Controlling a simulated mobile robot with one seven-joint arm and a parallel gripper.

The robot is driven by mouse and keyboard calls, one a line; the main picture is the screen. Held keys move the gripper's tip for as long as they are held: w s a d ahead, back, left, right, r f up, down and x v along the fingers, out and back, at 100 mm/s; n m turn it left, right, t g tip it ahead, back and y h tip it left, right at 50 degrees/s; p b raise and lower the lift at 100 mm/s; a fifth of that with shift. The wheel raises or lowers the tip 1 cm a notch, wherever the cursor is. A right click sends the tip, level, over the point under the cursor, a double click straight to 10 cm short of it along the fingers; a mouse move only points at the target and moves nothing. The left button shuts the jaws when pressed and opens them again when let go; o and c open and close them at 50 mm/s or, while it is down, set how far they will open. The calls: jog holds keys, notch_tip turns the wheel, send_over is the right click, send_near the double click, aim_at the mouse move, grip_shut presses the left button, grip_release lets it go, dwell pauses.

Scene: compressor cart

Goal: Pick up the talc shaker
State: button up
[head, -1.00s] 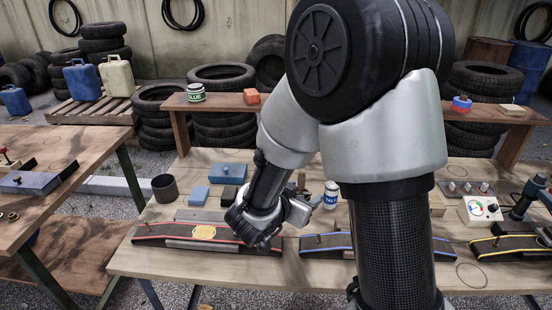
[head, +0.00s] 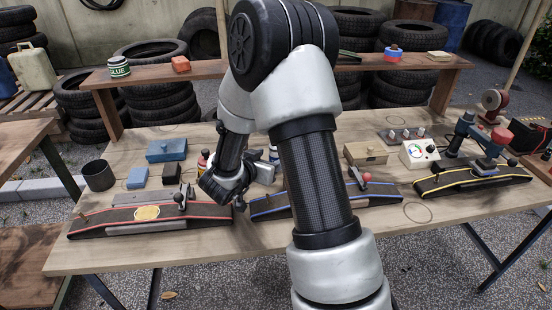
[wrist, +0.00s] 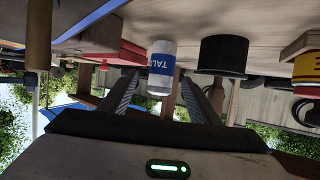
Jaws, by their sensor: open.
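The talc shaker is a white bottle with a blue label band. In the wrist view, which is upside down, the talc shaker (wrist: 161,66) stands ahead of my gripper (wrist: 160,84), between the lines of its two fingers. The fingers are apart, and I see no contact with the bottle. In the head view my gripper (head: 264,172) is low over the workbench, and the talc shaker (head: 274,154) shows only as a sliver just beyond it. My arm and gripper hide the rest.
In the wrist view a black cylinder (wrist: 222,54) stands right of the talc. Tyre strips with red (head: 100,221) and blue edges (head: 375,196) lie along the front of the workbench (head: 150,262).

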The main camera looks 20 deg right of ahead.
jog(key=b+x, duration=0.1)
jog(key=x, duration=0.4)
jog(key=shift+w+r, duration=0.2)
jog(key=c, duration=1.2)
